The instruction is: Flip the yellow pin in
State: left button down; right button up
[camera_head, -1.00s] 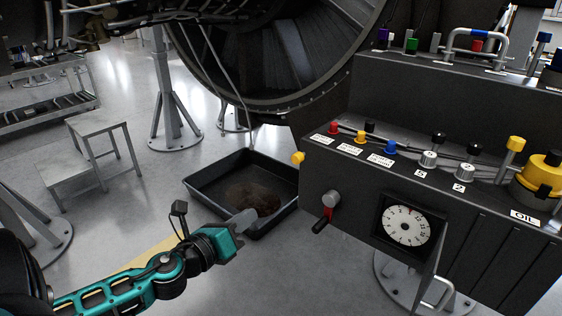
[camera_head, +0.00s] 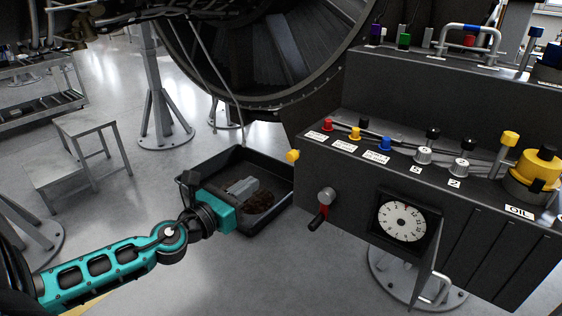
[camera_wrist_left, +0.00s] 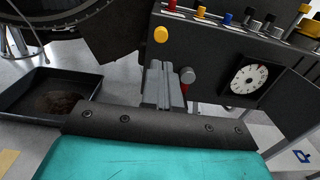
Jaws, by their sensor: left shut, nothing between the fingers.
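A yellow pin (camera_head: 292,156) sticks out of the left edge of the dark control console (camera_head: 345,180). It also shows in the left wrist view (camera_wrist_left: 160,34), just beyond the fingertips. My left gripper (camera_head: 252,184) is shut and empty, left of the pin and lower in the picture, over the black tray. In the left wrist view its grey fingers (camera_wrist_left: 163,72) are together and point toward the pin, apart from it. The console top also carries a small yellow button (camera_head: 354,133) and a yellow-topped lever (camera_head: 510,139). My right gripper is out of view.
A black tray (camera_head: 207,178) with a dark patch lies on the floor below the engine (camera_head: 285,60). A red-and-grey lever (camera_head: 323,204) and a white dial (camera_head: 402,221) sit on the console front. Grey steps (camera_head: 85,128) stand at left.

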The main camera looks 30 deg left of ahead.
pick_arm(q)
jog(key=p, duration=0.2)
send_near(289, 157)
jog(key=w, duration=0.5)
jog(key=shift+d, duration=0.2)
jog(key=shift+w+f, duration=0.1)
jog(key=shift+w, duration=0.85)
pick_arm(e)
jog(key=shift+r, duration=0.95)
